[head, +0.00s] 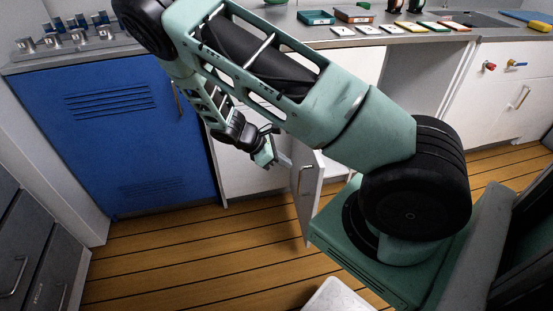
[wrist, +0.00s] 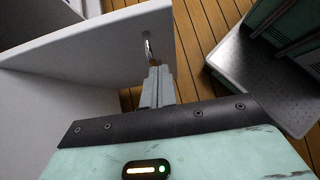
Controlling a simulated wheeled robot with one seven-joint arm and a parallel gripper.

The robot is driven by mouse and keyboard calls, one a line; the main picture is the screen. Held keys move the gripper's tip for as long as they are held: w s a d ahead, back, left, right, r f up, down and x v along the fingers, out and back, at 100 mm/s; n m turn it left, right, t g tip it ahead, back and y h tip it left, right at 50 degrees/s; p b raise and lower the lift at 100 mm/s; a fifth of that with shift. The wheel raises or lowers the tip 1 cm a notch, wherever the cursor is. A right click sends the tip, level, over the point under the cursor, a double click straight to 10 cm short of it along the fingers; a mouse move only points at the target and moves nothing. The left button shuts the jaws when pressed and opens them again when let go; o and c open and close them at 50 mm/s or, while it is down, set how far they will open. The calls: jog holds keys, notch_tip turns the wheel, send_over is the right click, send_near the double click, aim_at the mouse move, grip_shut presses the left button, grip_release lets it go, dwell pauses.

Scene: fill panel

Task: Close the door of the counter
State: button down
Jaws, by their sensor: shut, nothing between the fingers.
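The counter (head: 345,29) runs along the back wall. Its white door (head: 306,190) stands open in the head view, swung out toward my base, with a metal handle on its face. In the wrist view the door (wrist: 90,48) fills the upper left, and its handle (wrist: 149,48) is just beyond my fingertips. My gripper (head: 272,163) is shut and empty, beside the open door on its left in the head view. In the wrist view the fingers (wrist: 157,76) point toward the handle side of the door. I cannot tell whether they touch it. My arm hides part of the counter front.
A blue cabinet door (head: 120,135) is at the left, and grey drawers (head: 35,250) are at the far left. A white cupboard (head: 510,90) with taps is at the right. The wooden floor (head: 180,255) in front of the blue door is clear. Trays and cards lie on the counter top.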

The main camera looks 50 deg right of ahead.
aim_at(315, 171)
jog(key=s+d+f, duration=0.2)
jog(key=d, duration=0.1)
jog(key=s+d+f, duration=0.1)
jog(key=d, duration=0.1)
jog(key=shift+s+f+b, duration=0.15)
jog(key=shift+s+b, duration=0.15)
jog(key=shift+s, duration=0.05)
jog(key=shift+s+d, duration=0.35)
jog(key=shift+d, duration=0.1)
